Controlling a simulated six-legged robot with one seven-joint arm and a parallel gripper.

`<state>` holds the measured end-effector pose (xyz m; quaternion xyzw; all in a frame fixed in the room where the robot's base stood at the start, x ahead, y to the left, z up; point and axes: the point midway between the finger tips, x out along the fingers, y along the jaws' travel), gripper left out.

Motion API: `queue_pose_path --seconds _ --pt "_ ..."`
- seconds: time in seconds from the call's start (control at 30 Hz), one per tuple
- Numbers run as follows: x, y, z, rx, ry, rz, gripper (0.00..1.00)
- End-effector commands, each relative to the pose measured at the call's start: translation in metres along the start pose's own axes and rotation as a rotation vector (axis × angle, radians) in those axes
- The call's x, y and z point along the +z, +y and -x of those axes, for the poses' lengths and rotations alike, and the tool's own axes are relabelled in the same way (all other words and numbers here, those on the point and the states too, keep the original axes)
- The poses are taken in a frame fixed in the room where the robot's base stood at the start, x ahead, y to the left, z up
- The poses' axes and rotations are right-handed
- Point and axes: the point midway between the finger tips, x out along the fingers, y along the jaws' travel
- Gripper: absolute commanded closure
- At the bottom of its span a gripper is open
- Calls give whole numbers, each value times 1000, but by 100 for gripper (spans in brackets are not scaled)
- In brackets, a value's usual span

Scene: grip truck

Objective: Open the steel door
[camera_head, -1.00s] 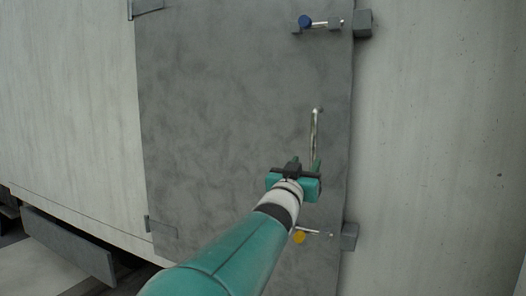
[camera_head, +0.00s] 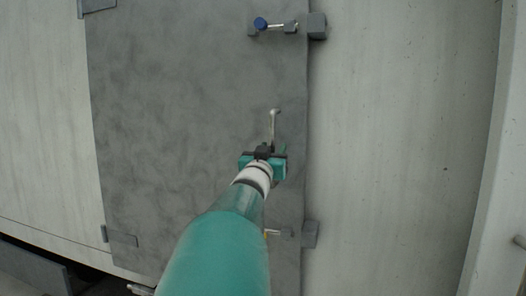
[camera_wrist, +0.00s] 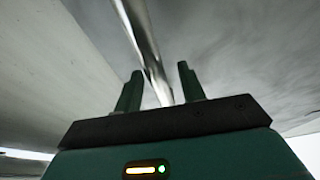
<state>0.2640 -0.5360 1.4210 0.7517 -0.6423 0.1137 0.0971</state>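The grey steel door (camera_head: 180,110) fills the middle of the head view and looks shut against the pale truck wall. Its upright metal handle (camera_head: 273,122) is near the right edge, and my arm hides its lower part. My gripper (camera_head: 267,150) is at the handle's lower half. In the wrist view my gripper (camera_wrist: 158,85) has its two green fingers apart, with the handle bar (camera_wrist: 145,45) running between them. Gaps show beside the bar, so the fingers do not grip it. An upper bolt with a blue knob (camera_head: 261,23) and a lower bolt (camera_head: 272,233), partly hidden, sit on the door.
Grey blocks (camera_head: 317,26) and (camera_head: 310,234) stand at the door's right edge beside the bolts. Hinges (camera_head: 120,237) are on the left edge. Pale wall (camera_head: 400,130) lies to the right, with a light vertical post (camera_head: 500,200) at the far right.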

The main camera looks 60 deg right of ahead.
Motion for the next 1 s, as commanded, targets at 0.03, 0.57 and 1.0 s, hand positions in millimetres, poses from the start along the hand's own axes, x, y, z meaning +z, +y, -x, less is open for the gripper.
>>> queue_pose_path --seconds 0.03,0.57,1.0 --pt "0 0 0 0 0 0 66" --pt "-5 -4 16 -3 1 2 100" --pt "-16 -8 54 -3 -1 1 100"
